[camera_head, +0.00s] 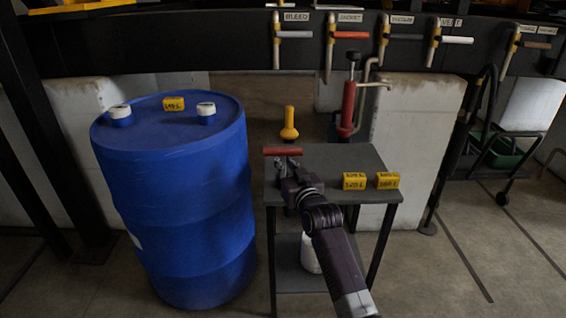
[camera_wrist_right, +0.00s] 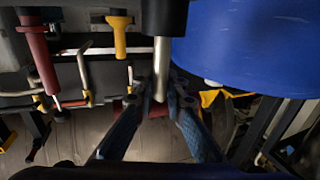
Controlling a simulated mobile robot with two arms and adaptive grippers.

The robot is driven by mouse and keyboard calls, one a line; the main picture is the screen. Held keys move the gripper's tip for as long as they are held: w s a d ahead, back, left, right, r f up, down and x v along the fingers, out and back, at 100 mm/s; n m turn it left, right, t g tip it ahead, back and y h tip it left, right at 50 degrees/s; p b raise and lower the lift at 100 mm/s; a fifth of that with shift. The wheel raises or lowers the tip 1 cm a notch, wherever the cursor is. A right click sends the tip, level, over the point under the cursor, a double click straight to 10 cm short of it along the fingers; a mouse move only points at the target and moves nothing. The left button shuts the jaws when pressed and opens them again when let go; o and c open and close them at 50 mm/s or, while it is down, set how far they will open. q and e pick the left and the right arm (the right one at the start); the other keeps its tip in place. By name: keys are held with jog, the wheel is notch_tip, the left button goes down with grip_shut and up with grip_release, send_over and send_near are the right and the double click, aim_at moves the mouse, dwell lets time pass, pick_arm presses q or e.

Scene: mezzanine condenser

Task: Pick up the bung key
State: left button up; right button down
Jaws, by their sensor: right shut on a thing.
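The bung key (camera_head: 282,151) has a red crossbar handle, which shows at the left of the small dark table in the head view. In the right wrist view its steel shaft (camera_wrist_right: 160,68) runs up to a dark, thick end at the top edge. My right gripper (camera_head: 288,171) is shut on the key just under the red bar. In the wrist view the two fingers (camera_wrist_right: 160,100) close on the shaft, with bits of red showing beside them. I cannot tell whether the key's lower end touches the table. My left gripper is not in view.
A blue drum (camera_head: 185,200) with two white caps stands left of the table (camera_head: 330,160). Yellow tags (camera_head: 355,181) sit at the table's right. A yellow-topped tool (camera_head: 289,124) and a red pump (camera_head: 348,105) are behind it. Labelled pipe handles hang above.

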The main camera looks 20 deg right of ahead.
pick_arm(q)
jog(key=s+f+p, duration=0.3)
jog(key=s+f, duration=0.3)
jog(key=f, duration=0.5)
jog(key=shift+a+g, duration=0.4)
pick_arm(e)
notch_tip(320, 180, up, 19)
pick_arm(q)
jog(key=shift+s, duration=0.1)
pick_arm(e)
jog(key=shift+r, duration=0.1)
